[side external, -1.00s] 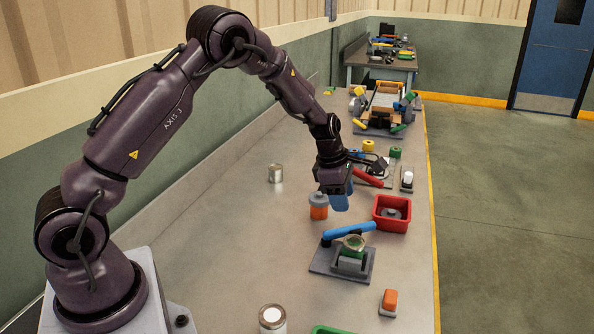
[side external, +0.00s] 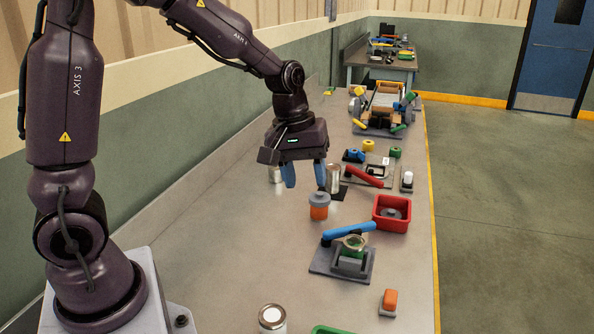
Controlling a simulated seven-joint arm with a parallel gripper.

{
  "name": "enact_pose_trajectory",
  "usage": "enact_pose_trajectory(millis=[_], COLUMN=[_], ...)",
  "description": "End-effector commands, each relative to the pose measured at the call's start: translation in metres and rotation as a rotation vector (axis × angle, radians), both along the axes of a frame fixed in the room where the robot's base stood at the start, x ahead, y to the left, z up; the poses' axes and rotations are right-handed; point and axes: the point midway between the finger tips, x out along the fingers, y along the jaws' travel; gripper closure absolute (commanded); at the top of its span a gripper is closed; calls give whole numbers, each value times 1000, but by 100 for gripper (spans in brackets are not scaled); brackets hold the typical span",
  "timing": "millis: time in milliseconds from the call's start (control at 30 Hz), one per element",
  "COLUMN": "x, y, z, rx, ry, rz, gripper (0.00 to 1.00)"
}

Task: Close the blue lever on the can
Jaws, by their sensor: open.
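The blue lever (side external: 349,229) lies nearly level, reaching left to right across the top of a fixture on a grey base plate (side external: 326,262). Under its right half is a round green piece with a pale metal rim (side external: 352,246), probably the can; the lever hides part of it. My gripper (side external: 305,182) hangs open and empty, its two blue fingers pointing down. It is up and left of the lever in the picture, beyond the fixture and apart from it. Nothing is seen between the fingers.
An orange jar with grey lid (side external: 319,206) stands just below my gripper in the picture. A metal can (side external: 333,179) is close by its right finger. The bench left of the fixture is clear.

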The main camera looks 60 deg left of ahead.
Motion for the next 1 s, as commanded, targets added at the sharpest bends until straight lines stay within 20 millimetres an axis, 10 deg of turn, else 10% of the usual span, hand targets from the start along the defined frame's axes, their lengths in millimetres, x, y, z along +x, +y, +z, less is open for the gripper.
enact_pose_trajectory(millis=[700,1000], x=[-20,-78], y=[-7,-21], z=[13,38], rx=[40,140], ry=[-22,-65], rz=[-191,-542], gripper=[53,53])
